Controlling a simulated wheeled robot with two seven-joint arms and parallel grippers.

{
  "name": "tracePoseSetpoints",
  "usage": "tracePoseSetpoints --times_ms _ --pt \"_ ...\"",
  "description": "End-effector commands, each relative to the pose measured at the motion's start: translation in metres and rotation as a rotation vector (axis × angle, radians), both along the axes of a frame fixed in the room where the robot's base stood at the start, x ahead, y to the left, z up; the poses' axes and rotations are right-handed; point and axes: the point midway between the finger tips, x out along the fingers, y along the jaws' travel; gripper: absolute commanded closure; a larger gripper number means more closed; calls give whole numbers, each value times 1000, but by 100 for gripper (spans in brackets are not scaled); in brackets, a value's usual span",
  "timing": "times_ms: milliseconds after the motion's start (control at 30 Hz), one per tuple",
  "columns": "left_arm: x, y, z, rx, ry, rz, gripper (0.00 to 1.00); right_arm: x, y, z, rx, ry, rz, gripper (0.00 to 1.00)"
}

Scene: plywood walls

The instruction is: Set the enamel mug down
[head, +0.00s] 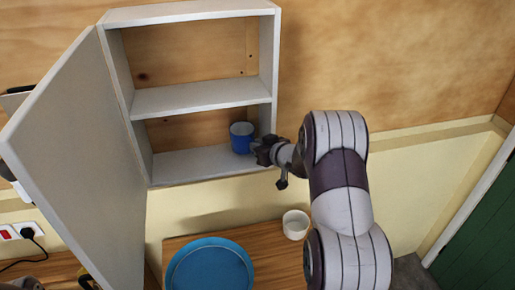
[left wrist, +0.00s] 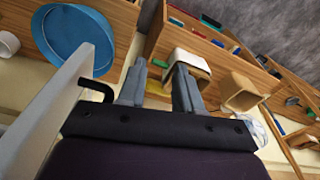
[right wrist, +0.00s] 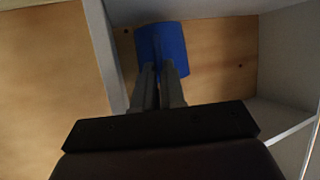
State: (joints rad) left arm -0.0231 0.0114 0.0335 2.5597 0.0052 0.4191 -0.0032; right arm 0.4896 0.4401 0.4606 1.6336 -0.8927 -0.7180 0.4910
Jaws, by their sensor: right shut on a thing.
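The blue enamel mug (head: 241,138) is inside the lower compartment of the wall cabinet (head: 193,97), near its right side wall. It looks upright in the head view; I cannot tell whether its base touches the compartment floor. My right gripper (head: 265,150) is shut on the mug, reaching in from the right. The right wrist view shows the mug (right wrist: 163,48) at the fingertips (right wrist: 159,72), which cover part of it. My left gripper (left wrist: 160,78) is open, its fingers apart, away from the cabinet; in the head view it is not clearly visible.
The cabinet door (head: 75,150) stands open at the left. The upper compartment is empty. Below, a round blue tray (head: 210,266) and a white cup (head: 295,224) are on the wooden worktop. The left wrist view shows a white container (left wrist: 188,62) near the left fingers and a tan box (left wrist: 240,92).

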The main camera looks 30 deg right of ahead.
Motion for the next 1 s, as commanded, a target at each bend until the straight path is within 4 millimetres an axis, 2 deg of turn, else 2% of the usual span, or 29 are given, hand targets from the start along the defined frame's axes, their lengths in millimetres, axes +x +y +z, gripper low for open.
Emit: tracePoseSetpoints --times_ms 33,167,467,500,567,900,1000 --pt "0 0 8 0 0 0 66 0 0 -5 3 2 1 100" --pt "0 0 11 0 -1 0 66 0 0 -20 1 -2 0 100" --pt "0 0 6 0 0 0 66 -1 0 -25 0 -2 -1 100" --pt "0 0 7 0 0 0 66 -1 0 -24 0 -1 -1 84" --pt "0 0 7 0 0 0 66 -1 0 -24 0 -1 0 65" --pt "0 0 12 0 0 0 66 -1 0 -18 0 -1 0 65" --pt "0 0 3 0 0 0 66 -12 -2 -18 -1 -2 -1 65"
